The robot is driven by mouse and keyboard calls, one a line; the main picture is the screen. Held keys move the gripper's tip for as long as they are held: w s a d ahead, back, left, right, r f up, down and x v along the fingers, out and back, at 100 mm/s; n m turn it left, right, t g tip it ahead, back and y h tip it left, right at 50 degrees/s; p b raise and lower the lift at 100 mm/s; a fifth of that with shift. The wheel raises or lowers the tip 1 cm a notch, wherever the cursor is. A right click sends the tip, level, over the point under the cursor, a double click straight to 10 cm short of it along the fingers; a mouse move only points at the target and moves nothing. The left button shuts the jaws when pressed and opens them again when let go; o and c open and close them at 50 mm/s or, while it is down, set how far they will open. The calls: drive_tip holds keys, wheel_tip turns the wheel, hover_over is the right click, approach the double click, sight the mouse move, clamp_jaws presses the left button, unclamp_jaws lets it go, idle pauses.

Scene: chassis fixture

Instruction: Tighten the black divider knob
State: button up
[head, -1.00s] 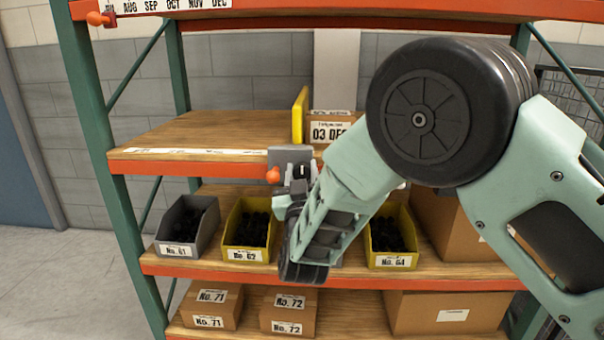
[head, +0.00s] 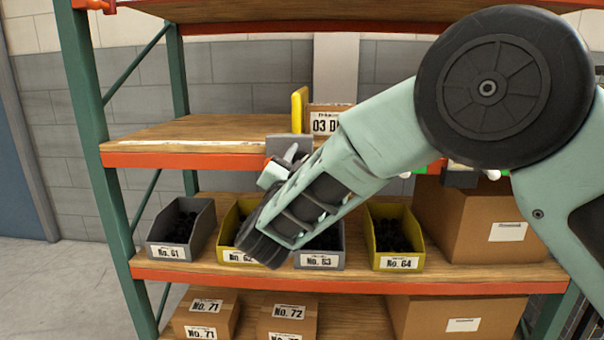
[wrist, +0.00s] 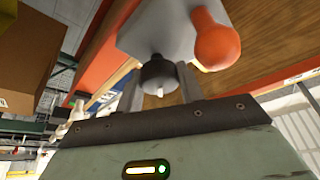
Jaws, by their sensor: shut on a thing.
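The black divider knob (wrist: 157,73), with a small white mark, sits under a grey clamp block in the wrist view. My gripper (wrist: 160,84) is shut on it, one grey finger on each side. An orange ball-ended handle (wrist: 216,44) hangs from the block right beside the right finger. In the head view the grey clamp (head: 289,145) is on the orange front beam of the middle shelf, below the yellow divider (head: 299,108). My gripper (head: 289,160) is at the clamp there, and the knob is hidden from that side.
A carton labelled 03 (head: 325,121) stands right of the divider. Below, bins No. 61 (head: 178,252) to No. 64 (head: 400,262) line the lower shelf, close under my wrist. A large carton (head: 470,220) stands right of them. The shelf left of the divider is clear.

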drive_tip(key=m+g+h+b, duration=0.1)
drive_tip(key=m, duration=0.2)
drive_tip(key=m+g+h+b, duration=0.1)
drive_tip(key=m+b, duration=0.1)
drive_tip(key=shift+f+m, duration=0.2)
drive_tip(key=shift+m, duration=0.2)
drive_tip(key=shift+m+g+b, duration=1)
drive_tip(key=shift+m+b, duration=0.05)
drive_tip(key=shift+m, duration=1.45)
drive_tip(key=shift+r, duration=0.1)
drive_tip(key=o, duration=0.7)
drive_tip(key=shift+s, duration=0.1)
drive_tip(key=p+v, duration=0.3)
drive_tip(key=v, duration=1.4)
drive_tip(key=shift+a, duration=0.2)
